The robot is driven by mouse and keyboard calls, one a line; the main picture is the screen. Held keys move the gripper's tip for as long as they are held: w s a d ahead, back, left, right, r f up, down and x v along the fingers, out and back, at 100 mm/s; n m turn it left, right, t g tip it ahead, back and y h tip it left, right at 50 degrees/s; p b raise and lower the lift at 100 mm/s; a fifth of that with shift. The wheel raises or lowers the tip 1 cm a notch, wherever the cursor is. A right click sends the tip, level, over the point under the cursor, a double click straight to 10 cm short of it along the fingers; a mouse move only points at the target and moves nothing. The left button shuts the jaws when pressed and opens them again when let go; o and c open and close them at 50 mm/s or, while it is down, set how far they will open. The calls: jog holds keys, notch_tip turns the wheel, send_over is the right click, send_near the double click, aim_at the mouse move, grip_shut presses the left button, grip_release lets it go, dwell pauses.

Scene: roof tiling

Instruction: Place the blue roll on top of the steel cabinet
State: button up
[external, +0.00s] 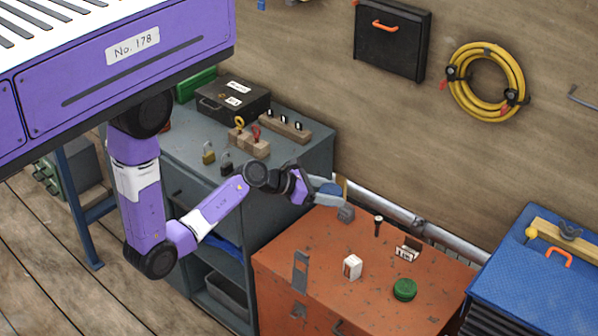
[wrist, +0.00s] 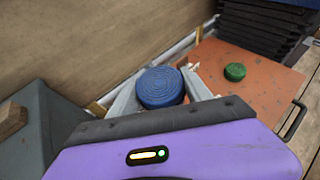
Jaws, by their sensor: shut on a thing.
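The blue roll (wrist: 160,87) is a round, ridged coil, held between the two grey fingers of my gripper (wrist: 158,94) in the wrist view. In the external view my gripper (external: 335,198) is above the far left part of the orange chest, close to the wall and just right of the grey steel cabinet. The roll is hard to make out there, beside the fingers. The grey steel cabinet (external: 185,150) stands left of the orange chest, with open shelves at its front. A corner of it shows at the left of the wrist view (wrist: 35,145).
The orange chest (external: 375,300) bears a green roll (external: 404,289), a white box (external: 352,267) and small items. On the grey cabinet are a black case (external: 232,101), padlocks and wooden blocks (external: 284,126). A blue toolbox (external: 535,265) stands right. A pipe (external: 385,208) runs along the wall.

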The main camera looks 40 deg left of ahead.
notch_tip(320, 180, up, 27)
jog(key=w+a+n+t+y+p, duration=0.25)
jog(key=a+n+y, duration=0.4)
jog(key=a, duration=2.15)
jog(key=s+a+n+g+y+p, duration=0.1)
jog(key=s+a+n+y, duration=0.35)
jog(key=a, duration=0.85)
jog(key=s+a+n+g+y+p, duration=0.1)
jog(key=s+a+n+y+p, duration=0.1)
jog(key=s+a, duration=0.8)
jog(key=shift+y, duration=0.3)
jog(key=a+f, duration=0.1)
jog(key=f, duration=0.5)
jog(key=w+a+f, duration=0.1)
jog(key=f, duration=0.6)
jog(key=w+a+f+b, duration=0.1)
jog(key=f, duration=0.6)
jog(key=shift+w+a, duration=0.2)
jog(key=shift+a, duration=0.05)
jog(key=shift+f, duration=2.7)
jog(key=shift+f+b, duration=0.15)
jog(key=shift+b, duration=0.15)
